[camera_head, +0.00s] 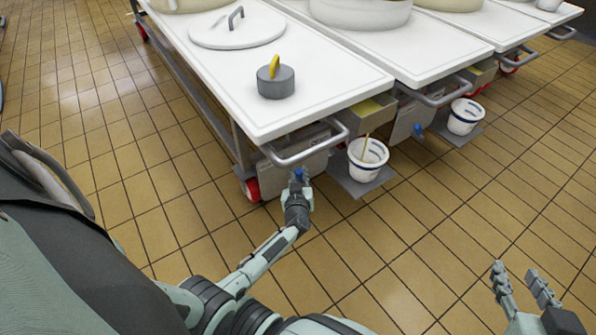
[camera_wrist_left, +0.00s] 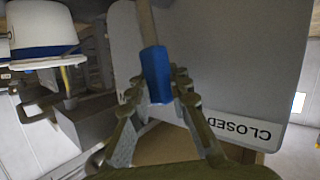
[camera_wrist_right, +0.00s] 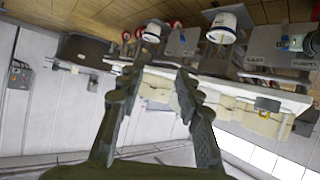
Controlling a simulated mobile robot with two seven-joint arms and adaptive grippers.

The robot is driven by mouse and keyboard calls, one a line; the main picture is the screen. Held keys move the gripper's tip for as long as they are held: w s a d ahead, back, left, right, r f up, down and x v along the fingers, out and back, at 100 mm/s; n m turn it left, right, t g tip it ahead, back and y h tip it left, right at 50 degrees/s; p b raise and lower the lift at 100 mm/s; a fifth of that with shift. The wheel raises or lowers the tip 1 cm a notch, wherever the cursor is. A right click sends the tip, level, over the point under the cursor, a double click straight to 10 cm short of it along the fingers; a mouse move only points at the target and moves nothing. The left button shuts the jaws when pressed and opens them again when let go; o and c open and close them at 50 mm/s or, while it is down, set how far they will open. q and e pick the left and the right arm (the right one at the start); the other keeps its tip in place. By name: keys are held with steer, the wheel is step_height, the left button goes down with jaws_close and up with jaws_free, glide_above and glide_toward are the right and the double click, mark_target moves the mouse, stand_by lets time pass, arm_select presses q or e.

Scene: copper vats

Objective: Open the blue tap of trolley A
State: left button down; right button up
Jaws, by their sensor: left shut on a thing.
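The blue tap (camera_head: 298,173) is at the front end of the nearest white-topped trolley (camera_head: 330,75), below its push handle. In the left wrist view the blue tap lever (camera_wrist_left: 156,72) lies between the two fingers, with a grey stem above it. My left gripper (camera_head: 299,185) is shut on this tap, and its fingertips partly cover it. A "CLOSED" label (camera_wrist_left: 243,131) shows upside down on the grey panel beside the tap. No trolley letter is readable. My right gripper (camera_head: 516,272) is open and empty, over the floor at the lower right.
A white bucket (camera_head: 367,160) stands on a low shelf right of the tap. The trolley's push handle (camera_head: 305,150) sits just above my left gripper. A second trolley with another blue tap (camera_head: 418,131) and bucket (camera_head: 464,117) stands to the right. The tiled floor in front is clear.

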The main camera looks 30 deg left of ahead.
arm_select(q)
steer(key=shift+w+r+p, duration=0.1)
steer(key=shift+w+p, duration=0.2)
steer(key=shift+p, duration=0.35)
steer(key=c, duration=1.4)
jaws_free()
steer(key=shift+d, duration=0.15)
arm_select(e)
steer(key=s+d+f+g+h, duration=0.2)
steer(key=s+d+f+g, duration=0.2)
steer(key=s+d+f, duration=0.1)
steer(key=shift+d+f+m, duration=0.25)
steer(key=shift+d+m, duration=0.15)
steer(key=shift+f, duration=0.15)
